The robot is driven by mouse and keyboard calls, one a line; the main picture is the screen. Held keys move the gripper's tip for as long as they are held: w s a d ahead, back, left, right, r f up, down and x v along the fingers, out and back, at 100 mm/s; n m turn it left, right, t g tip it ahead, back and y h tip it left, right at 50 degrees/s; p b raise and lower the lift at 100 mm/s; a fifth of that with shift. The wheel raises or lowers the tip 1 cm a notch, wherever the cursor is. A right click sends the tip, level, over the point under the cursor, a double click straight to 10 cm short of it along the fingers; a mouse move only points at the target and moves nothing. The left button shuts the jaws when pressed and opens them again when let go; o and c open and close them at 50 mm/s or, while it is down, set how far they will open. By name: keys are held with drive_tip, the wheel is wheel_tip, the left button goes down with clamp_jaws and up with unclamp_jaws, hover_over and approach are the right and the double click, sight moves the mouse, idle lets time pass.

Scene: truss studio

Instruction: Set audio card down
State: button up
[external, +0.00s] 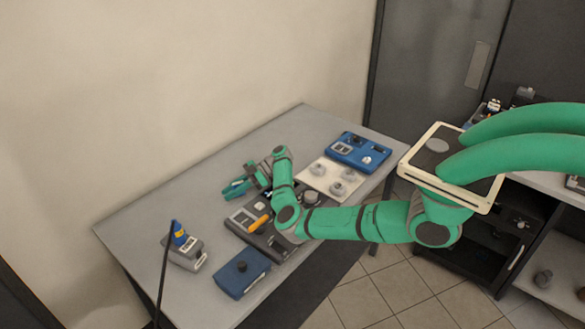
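My gripper (237,188) is at the end of the green arm, over the middle of the grey table (150,215), close to its surface. Its teal fingers point left. At this size I cannot tell whether they are open or shut, or whether something is between them. I cannot make out an audio card for certain; it may be hidden by the gripper or too small to tell. A dark panel device (278,246) with a small screen and an orange part lies just in front of the gripper, partly covered by my arm.
A white board with grey knobs (327,172) and a blue device (360,150) lie at the back right. A blue box (242,272) and a grey device (186,254) with a blue-and-yellow part lie at the front. The table's left part is clear. A shelf unit (545,255) stands right.

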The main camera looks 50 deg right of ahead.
sight(242, 194)
drive_tip(key=shift+o, duration=0.7)
drive_tip(key=shift+r, duration=0.1)
drive_tip(key=shift+r, duration=0.15)
drive_tip(key=shift+s+d, duration=0.15)
drive_tip(key=shift+d, duration=0.2)
drive_tip(key=shift+v, duration=1.55)
drive_tip(key=shift+s+d+r, duration=0.15)
drive_tip(key=shift+s+d, duration=0.1)
drive_tip(key=shift+d, duration=0.25)
wheel_tip(242, 194, up, 7)
drive_tip(key=shift+r, duration=0.15)
drive_tip(key=shift+w, duration=0.1)
